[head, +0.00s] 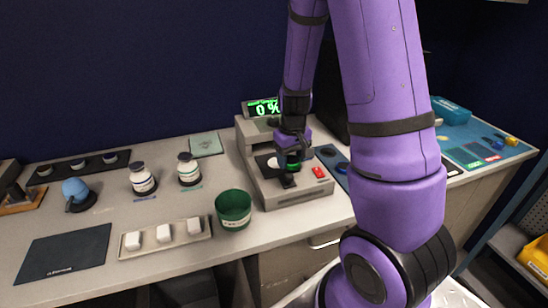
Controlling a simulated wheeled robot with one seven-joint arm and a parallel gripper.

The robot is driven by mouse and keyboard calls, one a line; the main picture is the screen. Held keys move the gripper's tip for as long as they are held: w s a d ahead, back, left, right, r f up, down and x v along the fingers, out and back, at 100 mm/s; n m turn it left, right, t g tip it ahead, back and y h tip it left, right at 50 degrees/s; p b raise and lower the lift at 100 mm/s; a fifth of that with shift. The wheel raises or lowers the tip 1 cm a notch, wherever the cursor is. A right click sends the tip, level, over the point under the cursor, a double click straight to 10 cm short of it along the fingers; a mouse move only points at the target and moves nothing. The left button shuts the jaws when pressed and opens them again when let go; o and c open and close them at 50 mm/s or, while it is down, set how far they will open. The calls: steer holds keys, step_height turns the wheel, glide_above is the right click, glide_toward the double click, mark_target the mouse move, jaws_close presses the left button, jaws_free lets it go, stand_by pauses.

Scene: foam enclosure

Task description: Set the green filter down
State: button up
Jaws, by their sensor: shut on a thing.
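My gripper (290,172) points down over the grey machine (298,196) in the middle of the bench. It is shut on the green filter (294,158), of which only a small dark green part shows between the fingers. The rest of the filter is hidden by my fingers. I cannot tell whether the filter touches the machine. A white round spot (273,162) shows on the machine just left of my gripper. The machine's display (264,107) reads 0 % in green, and a red button (319,172) sits at its front right.
A green cup (233,211) stands close to the machine's left. Two white bottles (143,180) (189,171), a tray of white blocks (165,239), a blue rounded object (76,191) and a dark mat (64,254) lie further left. A blue mat (482,140) is at right.

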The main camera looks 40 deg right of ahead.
steer(key=w, duration=0.5)
steer(key=w+f, duration=0.1)
steer(key=w, duration=0.2)
steer(key=shift+d, duration=0.2)
steer(key=shift+s+f, duration=0.1)
steer(key=shift+f, duration=1.55)
steer(key=shift+f, duration=0.1)
steer(key=o, duration=0.9)
